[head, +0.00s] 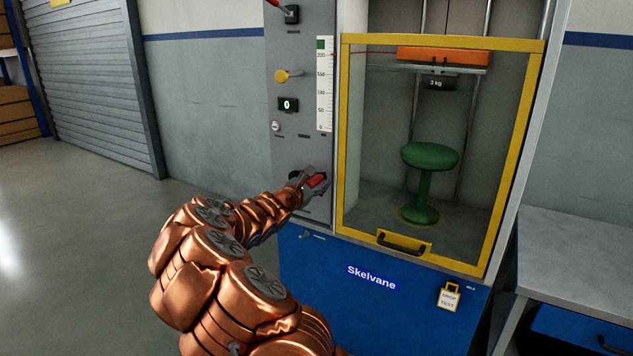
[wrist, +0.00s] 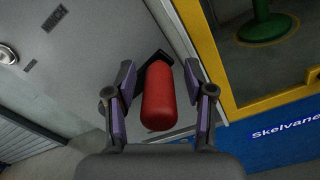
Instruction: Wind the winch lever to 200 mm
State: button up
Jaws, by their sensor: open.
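The winch lever has a red grip (wrist: 159,95), which sits between the spread fingers of my gripper (wrist: 160,105) in the wrist view. Gaps show on both sides of the grip, so the fingers are around it and not closed on it. In the head view the red grip (head: 316,180) shows at the lower part of the grey panel (head: 296,150), partly hidden by my gripper. The height scale (head: 324,90) is marked up to 200, and a red pointer line stands near the 200 mark.
A green stool (head: 429,170) stands below the weight behind the yellow-framed door (head: 360,130), which looks shut. A yellow knob (head: 283,76) and a small display (head: 288,104) reading 0 are above the lever. A grey bench (head: 590,250) stands at right. Floor at left is clear.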

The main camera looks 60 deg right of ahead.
jog(key=a, duration=1.2)
jog(key=shift+w, duration=0.2)
dwell(0.6)
jog(key=s+a+r+m+g+y+p, duration=0.4)
jog(key=s+a+r+m+p, duration=0.65)
jog(key=r+p, duration=0.35)
jog(key=s+a+r+t+y+p, duration=0.1)
jog(key=s+a+y+p, duration=0.2)
jog(key=a, duration=1)
jog(key=s+a+r+t+y+p, duration=0.1)
jog(key=a+y+p, duration=0.5)
jog(key=a, duration=0.7)
jog(key=s+a+r+m+y+p, duration=0.1)
jog(key=s+a+y+p, duration=0.4)
jog(key=a, duration=0.8)
jog(key=shift+s+r+t+p, duration=0.35)
jog(key=shift+r+t+p, duration=0.05)
jog(key=shift+r+p, duration=0.45)
